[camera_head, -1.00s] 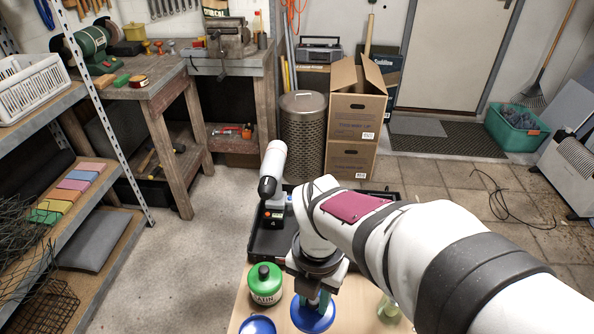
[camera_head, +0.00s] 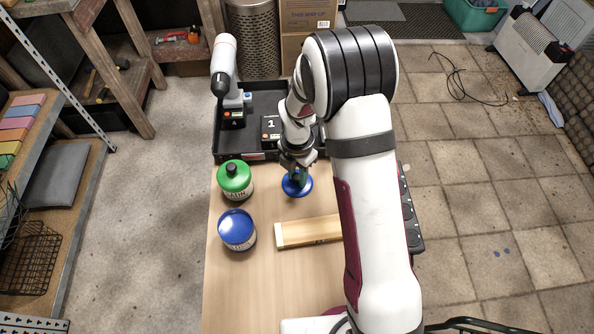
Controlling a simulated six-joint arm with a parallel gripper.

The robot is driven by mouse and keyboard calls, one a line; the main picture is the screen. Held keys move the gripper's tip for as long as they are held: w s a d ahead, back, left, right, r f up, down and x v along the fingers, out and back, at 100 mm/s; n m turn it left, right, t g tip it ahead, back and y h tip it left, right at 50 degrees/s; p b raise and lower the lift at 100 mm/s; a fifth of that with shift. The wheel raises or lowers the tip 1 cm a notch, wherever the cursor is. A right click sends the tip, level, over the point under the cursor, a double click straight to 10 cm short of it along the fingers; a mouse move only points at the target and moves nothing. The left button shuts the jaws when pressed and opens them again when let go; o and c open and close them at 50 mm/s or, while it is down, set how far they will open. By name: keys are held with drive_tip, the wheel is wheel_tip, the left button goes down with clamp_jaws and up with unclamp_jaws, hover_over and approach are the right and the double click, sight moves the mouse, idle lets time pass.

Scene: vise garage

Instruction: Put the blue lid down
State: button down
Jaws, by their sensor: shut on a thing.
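My gripper (camera_head: 299,172) is shut on the blue lid (camera_head: 297,187), a round disc held from above. The lid is in the middle of the wooden table (camera_head: 270,280), right of the green-topped can (camera_head: 236,180). I cannot tell whether the lid touches the table or hangs just above it. A can with a round blue top (camera_head: 238,230) stands in front of the green-topped can, left of and nearer than the lid. I cannot tell whether its top is paint or a cover. My gripper hides the lid's middle.
A pale wooden block (camera_head: 310,231) lies in front of the lid, partly behind my arm. A black tray (camera_head: 228,156) at the back holds black boxes, one marked 1 (camera_head: 271,128). A white and dark device (camera_head: 224,75) rises from the tray. Front-left table is clear.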

drive_tip(key=shift+f, duration=0.1)
drive_tip(key=shift+f, duration=0.1)
drive_tip(key=c, duration=0.6)
unclamp_jaws()
drive_tip(key=shift+c, duration=0.2)
